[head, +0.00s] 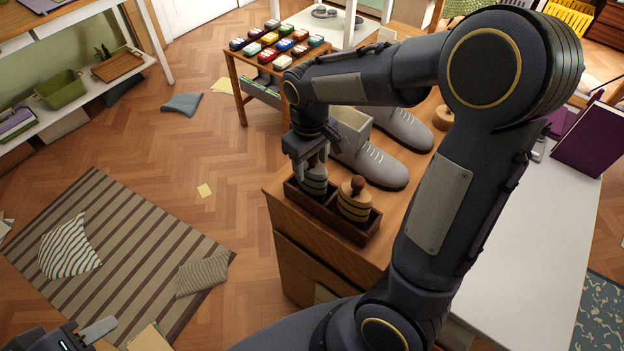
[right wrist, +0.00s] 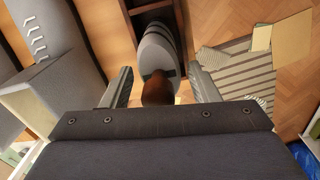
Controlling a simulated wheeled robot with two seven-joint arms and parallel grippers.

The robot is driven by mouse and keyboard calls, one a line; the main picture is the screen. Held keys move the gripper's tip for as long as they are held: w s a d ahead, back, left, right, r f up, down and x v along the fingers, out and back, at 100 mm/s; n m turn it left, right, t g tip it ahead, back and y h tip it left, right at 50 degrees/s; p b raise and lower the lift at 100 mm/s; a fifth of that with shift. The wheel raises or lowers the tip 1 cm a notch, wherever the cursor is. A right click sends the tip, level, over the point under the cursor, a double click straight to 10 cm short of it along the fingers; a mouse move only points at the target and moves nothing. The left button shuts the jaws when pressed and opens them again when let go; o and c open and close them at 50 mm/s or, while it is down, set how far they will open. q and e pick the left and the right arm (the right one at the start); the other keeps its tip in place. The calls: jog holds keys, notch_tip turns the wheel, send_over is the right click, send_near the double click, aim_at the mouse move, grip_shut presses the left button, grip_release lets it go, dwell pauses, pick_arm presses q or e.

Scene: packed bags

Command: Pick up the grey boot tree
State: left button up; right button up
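The grey boot tree (head: 314,181) stands in the left compartment of a dark wooden box (head: 328,214) on the wooden bench. It has darker bands and a brown knob. My right gripper (head: 311,168) is above it, pointing down. In the right wrist view the grey boot tree (right wrist: 159,55) and its knob (right wrist: 158,90) lie between the two fingers of my right gripper (right wrist: 162,88), which are open with a gap on each side. A light wooden boot tree (head: 355,199) stands in the other compartment. My left gripper (head: 98,331) is partly cut off at the bottom left; one finger shows.
Grey shoes (head: 374,162) stand behind the box, near an open grey box (head: 352,128). A rack of colourful tins (head: 278,42) is further back. A white table (head: 525,255) is on the right.

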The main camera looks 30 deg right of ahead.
grip_shut()
jog(key=shift+r, duration=0.15)
